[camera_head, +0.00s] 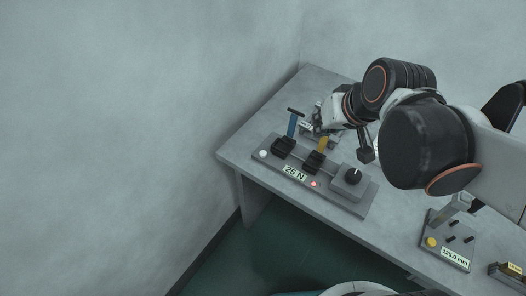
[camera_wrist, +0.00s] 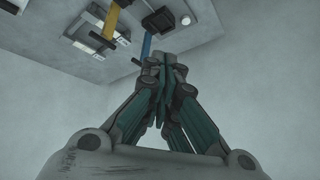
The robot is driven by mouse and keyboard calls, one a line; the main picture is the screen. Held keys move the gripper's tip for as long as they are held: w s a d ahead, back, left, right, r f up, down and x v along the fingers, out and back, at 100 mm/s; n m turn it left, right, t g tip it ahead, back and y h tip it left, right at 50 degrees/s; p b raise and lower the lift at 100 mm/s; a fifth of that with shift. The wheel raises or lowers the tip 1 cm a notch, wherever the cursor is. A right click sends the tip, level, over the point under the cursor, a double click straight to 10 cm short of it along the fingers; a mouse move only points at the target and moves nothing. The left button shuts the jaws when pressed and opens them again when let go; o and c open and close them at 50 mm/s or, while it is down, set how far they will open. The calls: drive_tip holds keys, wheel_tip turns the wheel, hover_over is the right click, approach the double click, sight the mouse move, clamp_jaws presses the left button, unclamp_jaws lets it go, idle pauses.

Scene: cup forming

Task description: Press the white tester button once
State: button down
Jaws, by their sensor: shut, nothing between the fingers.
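The tester (camera_head: 330,190) is a grey plate near the table's left front edge, with a "25 N" label. The round white button (camera_head: 263,153) is at its left end, left of the blue post (camera_head: 292,124). It also shows in the wrist view, where the white button (camera_wrist: 186,20) is near the top. My gripper (camera_wrist: 163,58) is shut and empty, its fingertips together. In the wrist view the tips appear below and slightly left of the button, apart from it. In the head view the fingers are hard to make out behind the tester. The button is unobstructed in both views.
The tester also carries a yellow post (camera_head: 323,143), black blocks, a black knob (camera_head: 354,175) and a small red light (camera_head: 313,184). A "125.0 mm" gauge (camera_head: 448,240) with a yellow button stands farther right. Walls close in the table's back and left.

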drive_tip(key=w+a+f+y, duration=0.3)
drive_tip(key=w+a+f, duration=0.25)
drive_tip(key=w, duration=0.35)
drive_tip(key=n+g+y, duration=0.2)
drive_tip(key=y, duration=0.1)
hover_over(265, 151)
wheel_tip(265, 151, down, 7)
drive_tip(key=shift+f, duration=0.2)
drive_tip(key=shift+f, duration=0.15)
wheel_tip(265, 151, down, 9)
drive_tip(key=b, duration=0.6)
drive_tip(key=shift+r, duration=0.2)
idle(0.4)
drive_tip(key=shift+f+b, duration=0.4)
drive_tip(key=shift+b, duration=0.15)
